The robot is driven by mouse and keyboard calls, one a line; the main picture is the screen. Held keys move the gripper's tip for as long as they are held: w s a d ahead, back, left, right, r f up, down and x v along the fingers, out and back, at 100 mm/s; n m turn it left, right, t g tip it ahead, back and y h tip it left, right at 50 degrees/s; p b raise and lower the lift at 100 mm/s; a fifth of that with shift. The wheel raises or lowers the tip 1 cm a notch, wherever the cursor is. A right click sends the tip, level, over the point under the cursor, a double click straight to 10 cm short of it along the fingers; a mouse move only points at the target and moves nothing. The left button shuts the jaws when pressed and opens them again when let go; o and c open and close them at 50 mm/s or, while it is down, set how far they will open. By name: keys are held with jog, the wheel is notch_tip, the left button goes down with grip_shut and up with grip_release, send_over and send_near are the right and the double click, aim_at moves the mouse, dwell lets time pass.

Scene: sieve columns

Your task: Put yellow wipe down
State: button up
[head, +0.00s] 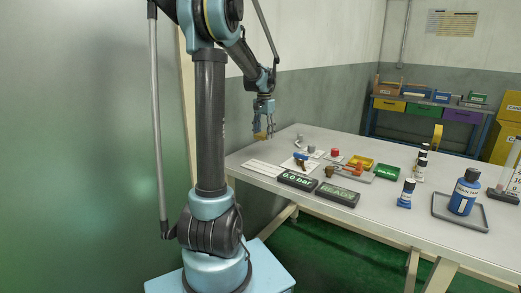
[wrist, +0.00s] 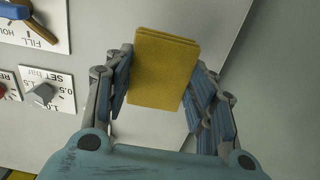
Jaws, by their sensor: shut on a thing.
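The yellow wipe (wrist: 163,68) is a flat, folded rectangle held upright in the picture between my fingers in the wrist view. My gripper (wrist: 158,82) is shut on it, with one blue finger pad on each side. In the head view my gripper (head: 264,118) is raised by the left end of the table, and the wipe (head: 260,136) shows as a small yellow patch under it. The pale tabletop (wrist: 125,20) lies behind the wipe in the wrist view. The gap between wipe and tabletop cannot be judged exactly.
Several bottles, including a large blue one (head: 465,192), stand to the right.

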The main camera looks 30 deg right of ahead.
aim_at(264, 152)
jog(key=shift+w+f, duration=0.1)
jog(key=shift+f, duration=1.9)
notch_tip(264, 152, down, 3)
jog(key=shift+f, duration=0.1)
jog(key=shift+s+f, duration=0.1)
jog(key=shift+s, duration=0.1)
jog(key=o, duration=1.2)
jog(key=shift+f, duration=0.1)
